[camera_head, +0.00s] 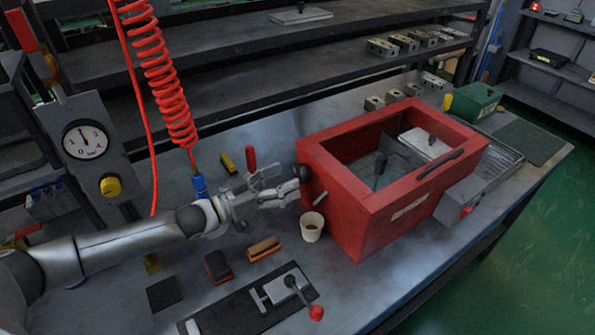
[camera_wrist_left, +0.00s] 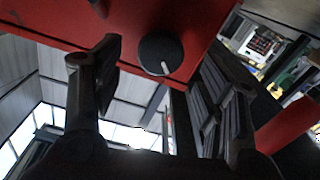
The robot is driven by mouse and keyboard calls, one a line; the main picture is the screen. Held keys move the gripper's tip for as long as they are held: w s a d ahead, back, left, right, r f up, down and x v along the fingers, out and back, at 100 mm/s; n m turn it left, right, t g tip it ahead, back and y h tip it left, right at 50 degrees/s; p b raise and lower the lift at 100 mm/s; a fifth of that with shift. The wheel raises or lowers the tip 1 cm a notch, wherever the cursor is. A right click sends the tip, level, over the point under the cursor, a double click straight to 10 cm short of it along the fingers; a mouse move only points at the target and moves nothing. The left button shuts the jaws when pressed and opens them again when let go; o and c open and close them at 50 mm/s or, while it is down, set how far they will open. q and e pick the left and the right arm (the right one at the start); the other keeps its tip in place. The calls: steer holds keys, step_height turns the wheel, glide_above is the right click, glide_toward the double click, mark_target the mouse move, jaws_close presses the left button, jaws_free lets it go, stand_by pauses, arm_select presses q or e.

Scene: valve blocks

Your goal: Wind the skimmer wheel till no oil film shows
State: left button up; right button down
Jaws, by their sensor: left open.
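A red open-topped tank (camera_head: 380,209) stands on the bench. A round black wheel (camera_head: 303,172) sits on its left wall; the left wrist view shows it as a black disc (camera_wrist_left: 158,56) with a white mark. My left gripper (camera_head: 294,185) is open and close in front of this wheel. In the wrist view its two fingers stand apart, on either side of the wheel. Whether they touch it I cannot tell. Inside the tank (camera_head: 375,166) is a dark, partly hidden surface; I cannot make out an oil film. My right gripper is not in view.
A small cup (camera_head: 312,226) stands under a short spout (camera_head: 320,198) beside the tank. A red-handled clamp (camera_head: 251,160) is behind my gripper. Brushes (camera_head: 264,248) and a red-knobbed lever fixture (camera_head: 291,282) lie in front. A red coiled hose (camera_head: 165,75) hangs above.

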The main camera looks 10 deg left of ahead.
mark_target(297, 175)
arm_select(q)
steer(key=x, duration=0.5)
steer(key=c, duration=1)
steer(key=m, duration=0.4)
steer(key=shift+m, duration=0.3)
steer(key=shift+c, duration=0.2)
steer(key=o, duration=1)
steer(key=shift+f, duration=0.1)
steer(key=shift+o, duration=0.2)
steer(key=v, duration=1.2)
steer(key=shift+s, duration=0.15)
